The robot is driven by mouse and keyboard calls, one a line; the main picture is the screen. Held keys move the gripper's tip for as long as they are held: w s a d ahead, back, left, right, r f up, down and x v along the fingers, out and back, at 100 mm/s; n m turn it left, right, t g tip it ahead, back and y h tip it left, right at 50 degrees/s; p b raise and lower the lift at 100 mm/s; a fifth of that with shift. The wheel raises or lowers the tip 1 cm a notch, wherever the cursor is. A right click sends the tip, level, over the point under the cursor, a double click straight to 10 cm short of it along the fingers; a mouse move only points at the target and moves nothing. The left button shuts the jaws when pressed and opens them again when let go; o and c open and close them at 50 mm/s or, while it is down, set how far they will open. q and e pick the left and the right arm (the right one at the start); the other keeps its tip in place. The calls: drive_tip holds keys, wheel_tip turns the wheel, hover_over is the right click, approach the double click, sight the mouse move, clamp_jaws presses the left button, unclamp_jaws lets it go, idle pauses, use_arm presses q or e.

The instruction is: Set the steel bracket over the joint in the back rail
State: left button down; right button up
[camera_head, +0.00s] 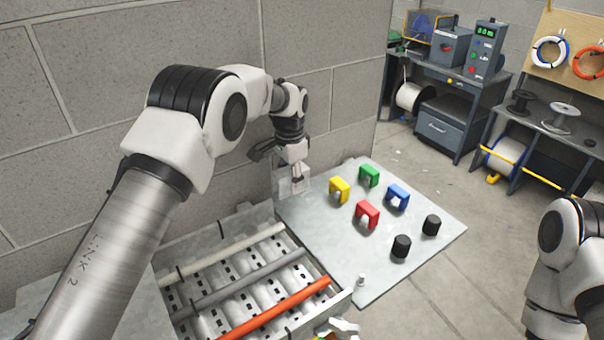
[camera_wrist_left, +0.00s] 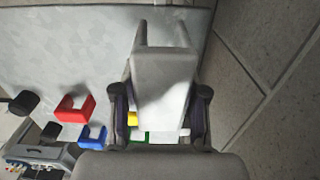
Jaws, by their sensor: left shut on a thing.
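My left gripper (camera_head: 292,160) is shut on the steel bracket (camera_head: 282,184), a pale grey, U-shaped piece, near the wall at the grey board's back left corner. In the left wrist view the bracket (camera_wrist_left: 165,80) sits between the two fingers of the left gripper (camera_wrist_left: 160,112), its two legs pointing away. Left of the board is a metal tray (camera_head: 342,299) with a cream rail (camera_head: 225,252) at the back, a grey rail (camera_head: 240,283) in the middle and a red rail (camera_head: 275,306) in front. The bracket is apart from the cream rail. I cannot make out a joint.
The grey board (camera_head: 315,235) carries yellow (camera_head: 340,188), green (camera_head: 369,175), blue (camera_head: 398,195) and red (camera_head: 367,213) clips and two black cylinders (camera_head: 401,246). A block wall (camera_head: 330,80) stands close behind. My right arm (camera_head: 565,260) is at the right edge.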

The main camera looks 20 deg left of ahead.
sight(219, 222)
use_arm(q)
drive_tip(key=s+a, duration=0.4)
drive_tip(key=s, duration=0.1)
drive_tip(key=s+a, duration=0.8)
drive_tip(key=s, duration=0.1)
drive_tip(key=shift+s+a+r, duration=0.1)
drive_tip(key=shift+s+a, duration=0.1)
drive_tip(key=shift+s, duration=0.15)
drive_tip(key=f, duration=0.1)
drive_tip(key=f+b, duration=0.1)
drive_tip(key=f, duration=0.1)
drive_tip(key=shift+s+a+f, duration=0.2)
drive_tip(key=shift+s, duration=0.05)
drive_tip(key=shift+w+f+b, duration=0.15)
drive_tip(key=shift+f+b, duration=0.2)
drive_tip(key=shift+f, duration=0.1)
drive_tip(key=shift+f, duration=0.35)
drive_tip(key=c, duration=0.5)
unclamp_jaws()
drive_tip(key=shift+c, duration=0.2)
drive_tip(key=shift+r, duration=0.1)
